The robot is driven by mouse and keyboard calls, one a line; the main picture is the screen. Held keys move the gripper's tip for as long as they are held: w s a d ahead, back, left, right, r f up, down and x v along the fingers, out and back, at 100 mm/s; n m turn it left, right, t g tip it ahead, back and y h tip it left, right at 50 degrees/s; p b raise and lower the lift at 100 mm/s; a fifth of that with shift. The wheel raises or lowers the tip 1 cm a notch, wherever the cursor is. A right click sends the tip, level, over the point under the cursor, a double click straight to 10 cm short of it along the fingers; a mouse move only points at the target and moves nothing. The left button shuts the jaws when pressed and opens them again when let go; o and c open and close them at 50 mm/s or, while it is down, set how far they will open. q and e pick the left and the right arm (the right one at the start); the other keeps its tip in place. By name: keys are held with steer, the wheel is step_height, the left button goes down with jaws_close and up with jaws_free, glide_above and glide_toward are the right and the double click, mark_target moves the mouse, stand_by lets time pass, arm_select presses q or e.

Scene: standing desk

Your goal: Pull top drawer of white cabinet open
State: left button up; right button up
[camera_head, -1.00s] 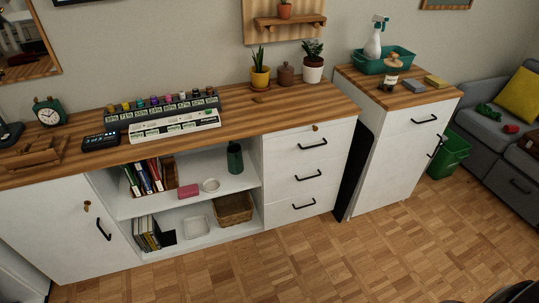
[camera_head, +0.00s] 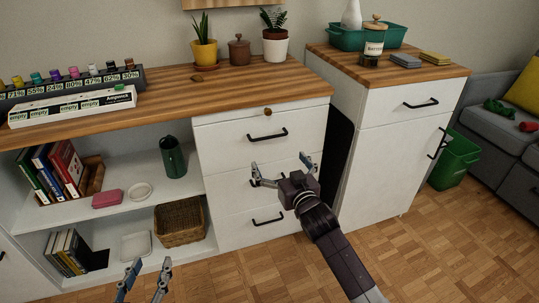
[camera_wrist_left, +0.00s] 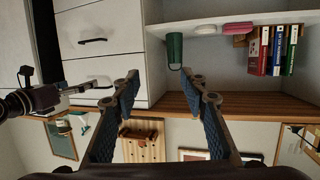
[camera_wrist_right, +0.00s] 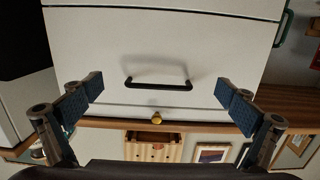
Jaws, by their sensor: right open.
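The white cabinet (camera_head: 228,142) under the wooden desk top has a column of drawers with black bar handles. The top drawer is shut; its handle (camera_head: 267,134) also shows centred in the right wrist view (camera_wrist_right: 158,84). My right gripper (camera_head: 282,170) is open and empty, in front of the drawer column and lower than the top handle in the head view. In the right wrist view its fingers stand wide to either side of the handle, not touching it. My left gripper (camera_head: 148,271) is open and empty, low in front of the open shelves.
A separate white cabinet (camera_head: 388,135) with its own drawer stands to the right, past a dark gap. Open shelves (camera_head: 135,195) with books and a basket (camera_head: 180,222) lie left. A green bin (camera_head: 455,158) stands on the floor at right.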

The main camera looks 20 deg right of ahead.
mark_target(270, 138)
arm_select(q)
step_height(270, 138, up, 15)
steer(key=s+d+t+h+b, duration=0.1)
steer(key=t+h+b, duration=0.1)
steer(key=t, duration=0.5)
steer(key=shift+d+r+b, duration=0.2)
steer(key=shift+d+b, duration=0.05)
steer(key=shift+b, duration=0.2)
arm_select(e)
steer(key=shift+t, duration=0.5)
steer(key=shift+w+a+r, duration=0.1)
steer(key=shift+w+r, duration=0.45)
steer(key=shift+w, duration=0.8)
steer(key=shift+w+a+r, duration=0.1)
steer(key=shift+w+r, duration=0.5)
steer(key=shift+w, duration=0.75)
steer(key=shift+w+r, duration=0.55)
steer(key=shift+w, duration=0.8)
steer(key=shift+c, duration=0.4)
steer(key=c, duration=1.3)
